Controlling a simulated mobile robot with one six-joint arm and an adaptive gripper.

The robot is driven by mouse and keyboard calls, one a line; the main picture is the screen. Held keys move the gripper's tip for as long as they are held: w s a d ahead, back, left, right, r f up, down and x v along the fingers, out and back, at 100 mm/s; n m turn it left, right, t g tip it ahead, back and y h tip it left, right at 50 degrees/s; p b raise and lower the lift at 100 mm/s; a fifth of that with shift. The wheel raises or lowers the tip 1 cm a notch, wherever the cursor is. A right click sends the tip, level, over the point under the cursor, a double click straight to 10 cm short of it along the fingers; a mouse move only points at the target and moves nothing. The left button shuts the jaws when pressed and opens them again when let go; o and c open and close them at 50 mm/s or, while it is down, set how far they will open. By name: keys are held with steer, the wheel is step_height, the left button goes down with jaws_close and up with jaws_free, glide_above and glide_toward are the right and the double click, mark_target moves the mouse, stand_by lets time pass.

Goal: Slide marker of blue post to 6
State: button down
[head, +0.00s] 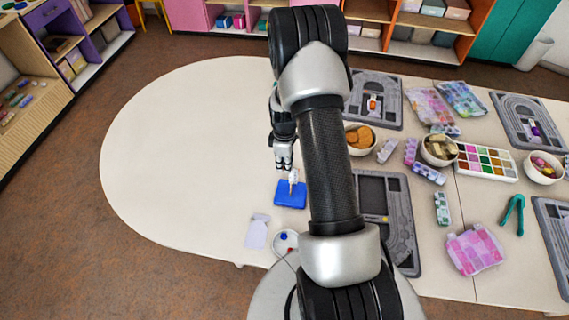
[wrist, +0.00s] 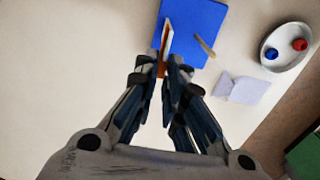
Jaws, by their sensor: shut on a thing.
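A blue board (head: 290,196) lies on the table below my gripper; it also shows in the wrist view (wrist: 203,18). A thin upright piece (wrist: 167,34), white on one face with an orange edge, stands over the board. In the head view a small whitish piece (head: 293,177) shows there. My gripper (wrist: 161,70) is shut on the near, orange part of this piece, above the board's near edge. A short tan stick (wrist: 206,46) lies or sticks out at the board's right edge. No numbers are readable, and I cannot make out a blue post or its marker.
A white dish (head: 285,242) holds a blue and a red piece. A pale paper (head: 257,231) lies beside it. Grey bead boards (head: 401,226), bowls (head: 437,161) and bead boxes crowd the right side. The table's left part is clear.

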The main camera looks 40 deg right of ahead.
mark_target(284, 168)
steer(key=shift+f, duration=0.1)
steer(key=shift+f+b, duration=1)
steer(key=shift+f, duration=0.45)
steer(key=shift+r, duration=0.1)
steer(key=c, duration=1.7)
jaws_free()
steer(key=shift+o, duration=0.2)
steer(key=shift+r, duration=0.1)
step_height(284, 168, up, 12)
